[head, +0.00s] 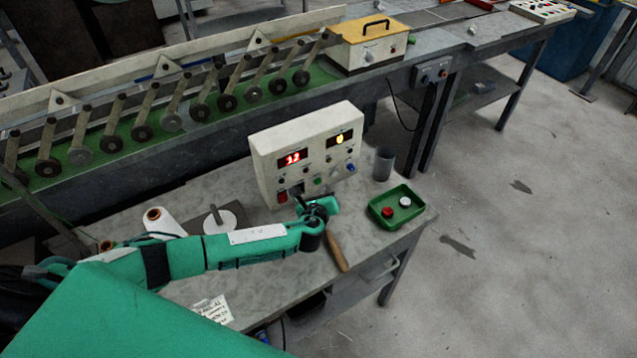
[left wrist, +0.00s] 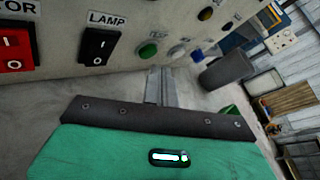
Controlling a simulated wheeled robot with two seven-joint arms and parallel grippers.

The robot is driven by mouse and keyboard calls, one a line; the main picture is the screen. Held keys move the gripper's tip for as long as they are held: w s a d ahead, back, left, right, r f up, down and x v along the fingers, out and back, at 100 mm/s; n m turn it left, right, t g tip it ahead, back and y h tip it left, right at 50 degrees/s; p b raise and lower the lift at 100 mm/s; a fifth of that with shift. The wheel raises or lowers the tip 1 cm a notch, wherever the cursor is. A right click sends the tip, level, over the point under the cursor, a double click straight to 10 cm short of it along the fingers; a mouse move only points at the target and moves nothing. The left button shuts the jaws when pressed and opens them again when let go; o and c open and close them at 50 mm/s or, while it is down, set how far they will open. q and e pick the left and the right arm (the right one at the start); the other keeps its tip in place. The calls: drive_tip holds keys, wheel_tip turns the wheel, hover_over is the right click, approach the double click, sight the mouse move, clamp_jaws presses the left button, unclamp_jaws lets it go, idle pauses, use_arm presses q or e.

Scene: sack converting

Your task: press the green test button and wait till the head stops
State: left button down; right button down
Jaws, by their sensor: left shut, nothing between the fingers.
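The cream control box (head: 262,150) stands on the grey bench, with a red display reading about 32 and a yellow display. The green button (head: 318,181) is low on its front face. In the left wrist view the green button (left wrist: 147,51) is right of the black LAMP switch (left wrist: 97,46), with a clear button beside it. My left gripper (left wrist: 161,84) is shut and empty, its fingers pointing at the box just below the green button, with a small gap seeming to remain. In the head view my left gripper (head: 305,203) is in front of the box. My right gripper is out of view.
A grey cup (head: 384,164) stands right of the box. A green tray (head: 375,211) holds a red and a white cap. A wooden-handled tool (head: 338,251) lies in front of my gripper. A white spool and disc (head: 229,221) stand left. The roller line (head: 175,122) runs behind.

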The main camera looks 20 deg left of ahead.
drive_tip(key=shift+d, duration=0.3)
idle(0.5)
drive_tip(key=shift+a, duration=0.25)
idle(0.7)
use_arm(q)
drive_tip(key=shift+a, duration=0.1)
drive_tip(key=shift+w+a, duration=0.2)
drive_tip(key=shift+w, duration=0.05)
drive_tip(key=shift+a, duration=0.1)
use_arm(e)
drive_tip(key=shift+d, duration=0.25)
